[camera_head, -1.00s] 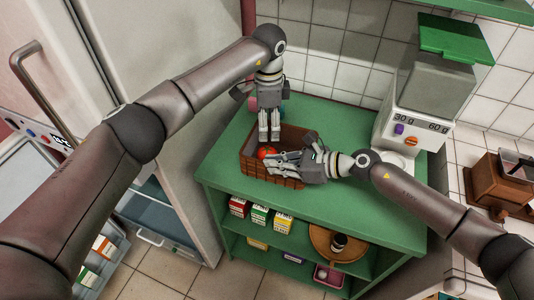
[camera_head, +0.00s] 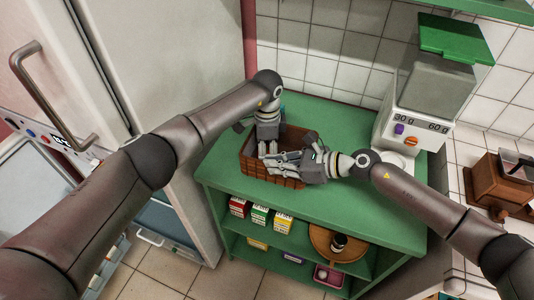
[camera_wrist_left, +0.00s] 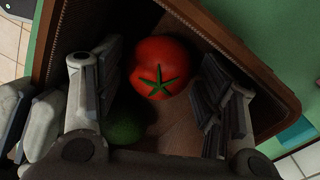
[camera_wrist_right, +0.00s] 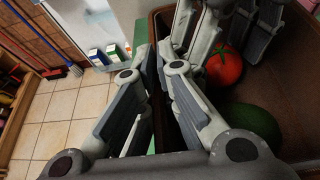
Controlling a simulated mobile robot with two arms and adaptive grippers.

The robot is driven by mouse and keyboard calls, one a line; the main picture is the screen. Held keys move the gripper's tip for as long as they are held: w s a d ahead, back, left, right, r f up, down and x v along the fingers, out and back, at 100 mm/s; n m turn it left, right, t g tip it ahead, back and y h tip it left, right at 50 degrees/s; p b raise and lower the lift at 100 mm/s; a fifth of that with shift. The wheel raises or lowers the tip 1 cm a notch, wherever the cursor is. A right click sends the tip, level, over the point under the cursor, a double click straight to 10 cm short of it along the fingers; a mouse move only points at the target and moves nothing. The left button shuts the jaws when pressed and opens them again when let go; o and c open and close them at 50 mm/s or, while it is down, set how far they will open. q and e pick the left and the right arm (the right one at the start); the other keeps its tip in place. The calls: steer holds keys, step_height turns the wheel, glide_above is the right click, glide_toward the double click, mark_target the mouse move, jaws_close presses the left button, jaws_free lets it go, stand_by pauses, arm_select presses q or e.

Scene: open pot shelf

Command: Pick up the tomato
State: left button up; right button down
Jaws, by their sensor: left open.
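The red tomato (camera_wrist_left: 160,62) with a green calyx lies inside the brown basket (camera_head: 258,172). It also shows in the right wrist view (camera_wrist_right: 224,66); in the head view the grippers hide it. My left gripper (camera_head: 268,148) points down into the basket and is open, with its fingers on either side of the tomato in the left wrist view. My right gripper (camera_head: 272,160) lies across the basket's front side. Its fingers are close together with the basket wall (camera_wrist_right: 157,115) between them.
A dark green fruit (camera_wrist_left: 122,125) lies in the basket close beside the tomato. A dispenser (camera_head: 410,120) stands at the back right.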

mark_target(267, 149)
arm_select(q)
steer(key=c, duration=0.8)
steer(key=shift+r, duration=0.15)
steer(key=shift+c, duration=0.2)
step_height(267, 149, up, 10)
steer(key=shift+f, duration=0.1)
arm_select(e)
steer(key=c, duration=1.6)
jaws_free()
steer(key=shift+o, duration=0.2)
